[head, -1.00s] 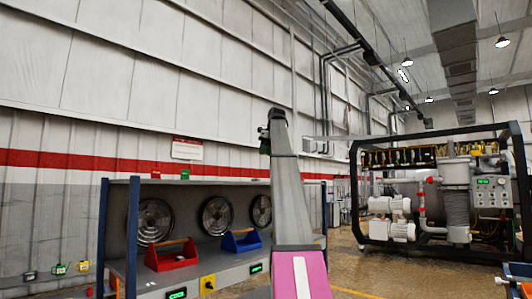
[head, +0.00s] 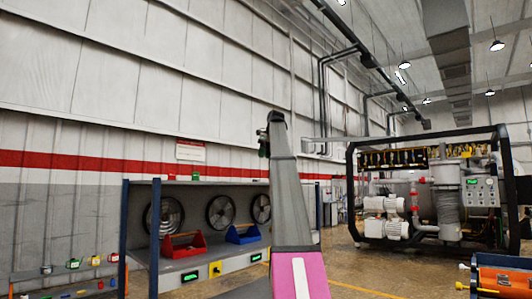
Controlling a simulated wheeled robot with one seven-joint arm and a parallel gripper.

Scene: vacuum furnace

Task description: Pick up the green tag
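A small green item (head: 73,264) hangs low on the wall at the far left of the head view, in a row with a yellow item (head: 95,260) and a reddish one (head: 113,257). Another small green block (head: 195,176) is on top of the shelf unit, next to a red one (head: 171,176). Both green things are too small to tell which is the tag. My arm stands upright in the middle of the view, well apart from both in the picture. My gripper is not clearly visible.
The shelf unit (head: 140,226) holds a red tote (head: 183,248) and a blue tote (head: 243,236) in front of round fans. A black-framed pump machine (head: 350,200) stands at the right. An orange-sided bench (head: 502,283) is at the lower right. Open floor (head: 350,270) lies between them.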

